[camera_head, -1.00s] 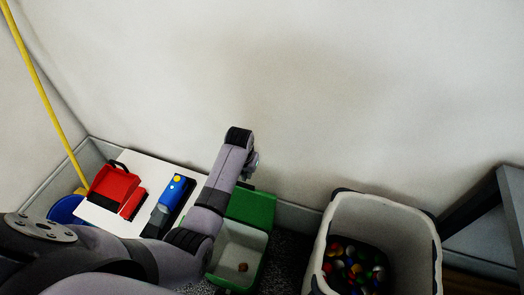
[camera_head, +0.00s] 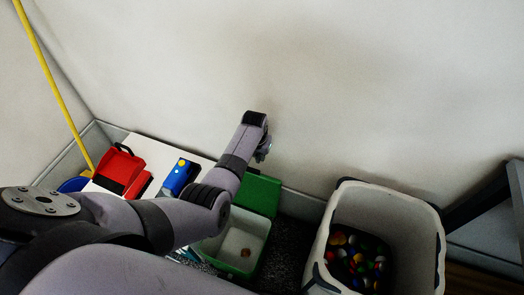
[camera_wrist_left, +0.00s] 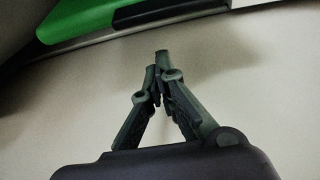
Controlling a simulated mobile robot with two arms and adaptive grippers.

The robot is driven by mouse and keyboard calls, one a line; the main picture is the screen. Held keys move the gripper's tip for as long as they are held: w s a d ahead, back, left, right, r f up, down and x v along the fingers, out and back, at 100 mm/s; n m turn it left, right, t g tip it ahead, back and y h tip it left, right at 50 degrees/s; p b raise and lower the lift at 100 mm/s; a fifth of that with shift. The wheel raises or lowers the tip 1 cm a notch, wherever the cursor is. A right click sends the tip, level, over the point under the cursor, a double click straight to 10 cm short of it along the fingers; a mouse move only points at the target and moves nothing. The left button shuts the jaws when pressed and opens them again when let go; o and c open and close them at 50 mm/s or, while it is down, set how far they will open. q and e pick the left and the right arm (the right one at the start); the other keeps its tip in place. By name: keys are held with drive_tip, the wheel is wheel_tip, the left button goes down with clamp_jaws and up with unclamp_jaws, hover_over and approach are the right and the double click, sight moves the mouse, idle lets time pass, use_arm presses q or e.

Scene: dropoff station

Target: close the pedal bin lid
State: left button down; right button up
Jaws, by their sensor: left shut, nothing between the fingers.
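The pedal bin (camera_head: 236,246) stands on the dark floor below my left arm in the head view, a white inside with a green rim and one small brown item in it. Its green lid (camera_head: 262,196) stands open at the back, towards the wall. The lid (camera_wrist_left: 75,18) also shows at the top left of the left wrist view. My left gripper (camera_wrist_left: 161,62) is shut and empty, its fingertips together, apart from the lid. In the head view my left wrist is above and behind the lid, near the wall, and mostly hides the gripper. My right gripper is out of view.
A white bin (camera_head: 437,245) with colourful balls stands to the right. A red dustpan-like object (camera_head: 122,173) and a blue object (camera_head: 180,177) are on a white surface (camera_head: 150,150) at left. A yellow pole (camera_head: 52,82) leans at far left. A dark frame (camera_head: 482,205) is at right.

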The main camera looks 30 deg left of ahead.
use_arm(q)
drive_tip(key=shift+s+d+r+p, duration=0.1)
drive_tip(key=shift+s+r+p, duration=0.15)
drive_tip(key=shift+s, duration=0.55)
drive_tip(key=shift+s+r+p, duration=0.15)
drive_tip(key=shift+s+p, duration=0.2)
drive_tip(key=shift+s, duration=0.4)
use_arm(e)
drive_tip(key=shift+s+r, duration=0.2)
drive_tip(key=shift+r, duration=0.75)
